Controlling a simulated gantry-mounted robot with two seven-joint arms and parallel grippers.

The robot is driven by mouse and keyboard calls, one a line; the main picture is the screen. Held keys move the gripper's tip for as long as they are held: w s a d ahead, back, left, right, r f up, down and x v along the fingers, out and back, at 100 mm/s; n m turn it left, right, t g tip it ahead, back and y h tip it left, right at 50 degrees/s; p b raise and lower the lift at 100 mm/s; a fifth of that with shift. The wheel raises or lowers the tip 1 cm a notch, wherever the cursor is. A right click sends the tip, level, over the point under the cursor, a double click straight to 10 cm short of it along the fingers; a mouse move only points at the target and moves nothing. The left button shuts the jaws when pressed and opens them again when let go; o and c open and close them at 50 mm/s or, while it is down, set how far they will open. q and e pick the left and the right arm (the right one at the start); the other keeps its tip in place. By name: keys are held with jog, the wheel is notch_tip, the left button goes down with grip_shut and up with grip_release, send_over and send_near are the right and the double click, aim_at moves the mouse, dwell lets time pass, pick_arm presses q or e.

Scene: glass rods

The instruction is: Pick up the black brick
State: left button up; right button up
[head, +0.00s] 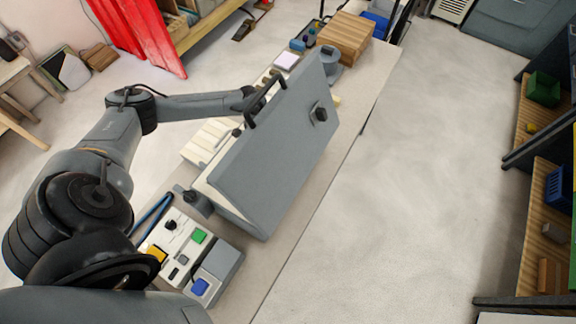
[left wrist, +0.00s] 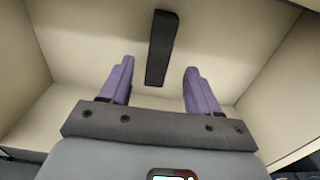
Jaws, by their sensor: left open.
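The black brick (left wrist: 161,42) is a long, narrow dark block in the left wrist view, lying against a pale cream surface at upper middle. Its near end appears between the two purple fingertips of my left gripper (left wrist: 159,68), which is open, with gaps on both sides of the brick. How far the fingertips are from the brick in depth, I cannot tell. In the head view the left arm reaches behind a raised grey panel (head: 272,140), which hides the gripper and brick. My right gripper is in neither view.
Cream walls (left wrist: 265,85) enclose the space around the left gripper. In the head view, a control box (head: 172,240) with coloured buttons stands at the table's near end. A wooden block (head: 343,38) is at the far end. Open floor lies right of the table.

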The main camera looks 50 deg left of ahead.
pick_arm(q)
jog(key=shift+s+a+f+b, duration=0.15)
jog(key=shift+f+b, duration=1)
jog(key=shift+f, duration=0.1)
notch_tip(320, 180, down, 3)
jog(key=b, duration=0.2)
jog(key=shift+r+b, duration=0.15)
jog(key=shift+b, duration=0.25)
jog(key=c, duration=1.1)
